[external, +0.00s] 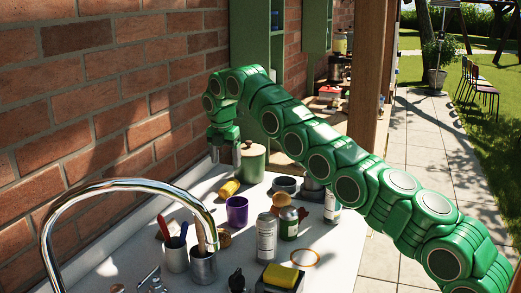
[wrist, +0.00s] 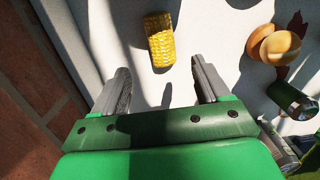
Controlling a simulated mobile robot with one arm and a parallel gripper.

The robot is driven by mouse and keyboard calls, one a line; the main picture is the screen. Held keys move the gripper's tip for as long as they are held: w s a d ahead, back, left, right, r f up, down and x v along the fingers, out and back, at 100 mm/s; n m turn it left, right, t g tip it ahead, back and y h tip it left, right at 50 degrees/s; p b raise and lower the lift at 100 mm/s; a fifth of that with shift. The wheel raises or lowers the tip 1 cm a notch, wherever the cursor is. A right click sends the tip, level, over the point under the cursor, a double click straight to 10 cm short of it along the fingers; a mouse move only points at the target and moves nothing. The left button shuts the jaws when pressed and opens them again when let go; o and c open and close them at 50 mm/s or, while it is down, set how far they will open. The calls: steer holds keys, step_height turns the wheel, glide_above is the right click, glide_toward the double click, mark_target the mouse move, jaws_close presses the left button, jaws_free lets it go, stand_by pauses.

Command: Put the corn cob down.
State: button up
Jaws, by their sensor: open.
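The yellow corn cob (external: 229,188) lies on the white counter, behind the purple cup. It also shows in the wrist view (wrist: 161,42), at the top middle, just beyond my fingertips. My gripper (external: 226,152) is above the counter near the brick wall, higher than the cob. In the wrist view, my gripper (wrist: 162,80) has its two grey fingers spread wide with nothing between them. The cob is apart from both fingers.
A green lidded pot (external: 252,164) stands close to my gripper's right. A purple cup (external: 237,211) stands in front of the cob. The brick wall (external: 100,80) borders the left.

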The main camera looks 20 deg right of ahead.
steer(key=shift+r, duration=0.4)
steer(key=shift+s+r, duration=0.1)
steer(key=shift+r, duration=0.1)
steer(key=shift+o, duration=0.3)
